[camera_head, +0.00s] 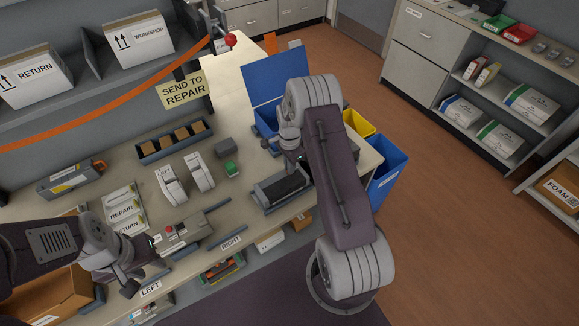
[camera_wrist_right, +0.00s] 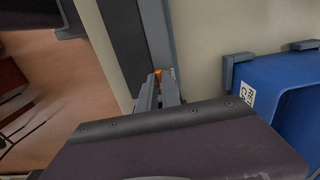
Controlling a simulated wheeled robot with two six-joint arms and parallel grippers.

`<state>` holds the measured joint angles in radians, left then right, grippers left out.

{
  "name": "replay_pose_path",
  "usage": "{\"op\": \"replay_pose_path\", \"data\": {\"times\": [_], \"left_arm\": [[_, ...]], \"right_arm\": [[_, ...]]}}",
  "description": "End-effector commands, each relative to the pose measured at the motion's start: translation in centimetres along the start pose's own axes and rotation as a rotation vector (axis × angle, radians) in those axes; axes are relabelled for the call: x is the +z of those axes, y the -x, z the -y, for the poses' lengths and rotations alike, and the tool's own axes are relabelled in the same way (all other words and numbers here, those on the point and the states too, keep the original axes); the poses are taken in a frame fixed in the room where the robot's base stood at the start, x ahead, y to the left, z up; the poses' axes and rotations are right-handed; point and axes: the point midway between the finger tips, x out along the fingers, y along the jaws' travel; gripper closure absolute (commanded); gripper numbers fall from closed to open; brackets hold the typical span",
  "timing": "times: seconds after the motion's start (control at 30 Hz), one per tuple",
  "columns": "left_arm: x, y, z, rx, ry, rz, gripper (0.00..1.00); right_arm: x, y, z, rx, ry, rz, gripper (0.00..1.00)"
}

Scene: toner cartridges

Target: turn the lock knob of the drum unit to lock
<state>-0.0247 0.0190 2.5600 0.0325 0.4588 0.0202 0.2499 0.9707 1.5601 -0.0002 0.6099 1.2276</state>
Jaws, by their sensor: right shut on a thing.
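The dark drum unit (camera_head: 280,188) lies in a grey cradle on the workbench in the head view, left of my right arm. In the right wrist view its dark side (camera_wrist_right: 125,40) runs beside a grey rail. My right gripper (camera_wrist_right: 159,92) reaches the end of the unit there, its fingers shut on a small orange part, seemingly the lock knob (camera_wrist_right: 158,74). The knob's angle cannot be made out. My left gripper (camera_head: 143,264) is open and empty over the bench's front left.
A blue open box (camera_head: 276,83) stands behind the drum unit; it also shows in the right wrist view (camera_wrist_right: 300,100). Yellow (camera_head: 358,124) and blue (camera_head: 386,175) bins stand off the bench's right end.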

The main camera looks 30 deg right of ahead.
Motion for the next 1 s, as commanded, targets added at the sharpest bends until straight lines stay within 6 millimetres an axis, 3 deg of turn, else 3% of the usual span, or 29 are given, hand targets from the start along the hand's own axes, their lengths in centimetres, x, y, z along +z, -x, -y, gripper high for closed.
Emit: {"op": "replay_pose_path", "data": {"times": [0.57, 0.6, 0.67, 1.0], "left_arm": [[0.00, -0.04, 0.00, 0.000, 0.000, 0.000, 0.64], [0.00, -0.04, 0.00, 0.000, 0.000, 0.000, 0.64], [0.00, -0.04, 0.00, 0.000, 0.000, 0.000, 0.64], [0.02, -0.16, 0.00, 0.000, 0.000, 0.000, 0.64]], "right_arm": [[-0.01, 0.05, 0.05, -0.002, -0.032, 0.000, 1.00], [-0.01, 0.05, 0.05, -0.002, -0.032, 0.000, 0.87], [0.00, 0.05, 0.05, -0.001, -0.032, 0.000, 0.70], [-0.01, 0.31, 0.05, -0.002, -0.030, 0.000, 0.70]]}}
